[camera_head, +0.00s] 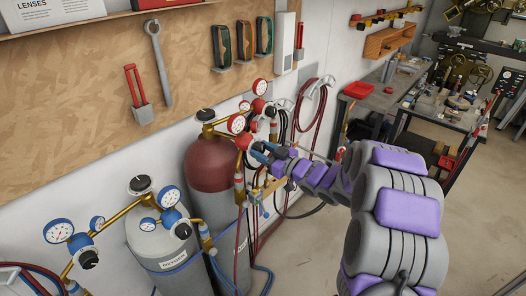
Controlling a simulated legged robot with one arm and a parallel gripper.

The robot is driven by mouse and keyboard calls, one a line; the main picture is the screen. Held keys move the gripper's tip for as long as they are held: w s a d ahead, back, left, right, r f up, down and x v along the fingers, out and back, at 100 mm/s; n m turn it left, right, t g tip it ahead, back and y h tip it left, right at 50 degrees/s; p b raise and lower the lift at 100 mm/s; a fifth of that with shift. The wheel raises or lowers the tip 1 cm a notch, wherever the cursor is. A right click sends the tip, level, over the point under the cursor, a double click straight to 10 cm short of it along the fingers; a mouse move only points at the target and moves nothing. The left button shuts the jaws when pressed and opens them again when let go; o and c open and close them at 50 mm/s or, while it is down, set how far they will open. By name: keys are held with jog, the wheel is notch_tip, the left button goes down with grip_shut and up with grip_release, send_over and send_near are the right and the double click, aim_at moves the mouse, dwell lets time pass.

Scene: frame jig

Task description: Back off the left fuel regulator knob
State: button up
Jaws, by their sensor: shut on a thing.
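The left fuel regulator (243,142) is red, with a white-faced gauge, and sits on the brass fitting beside the valve of the dark red cylinder (208,165). My gripper (259,152) reaches in from the right at this regulator and is shut on its knob. The knob itself is mostly hidden by the fingers. More red gauges (260,87) show just behind and above.
A grey oxygen cylinder (160,240) with blue gauges (58,231) stands at the front left. Hoses (318,110) hang on the wall behind my gripper. A workbench (450,115) stands at the back right. The floor at right is clear.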

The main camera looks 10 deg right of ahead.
jog(key=c, duration=0.4)
jog(key=shift+o, duration=0.2)
jog(key=shift+r+m+p, duration=0.2)
jog(key=shift+m+p, duration=0.1)
jog(key=shift+p, duration=0.85)
jog(key=shift+p, duration=0.55)
jog(key=shift+m+p, duration=0.7)
jog(key=shift+p, duration=0.3)
jog(key=shift+f, duration=0.15)
jog(key=o, duration=1.1)
jog(key=shift+c, duration=0.2)
jog(key=shift+d, duration=0.1)
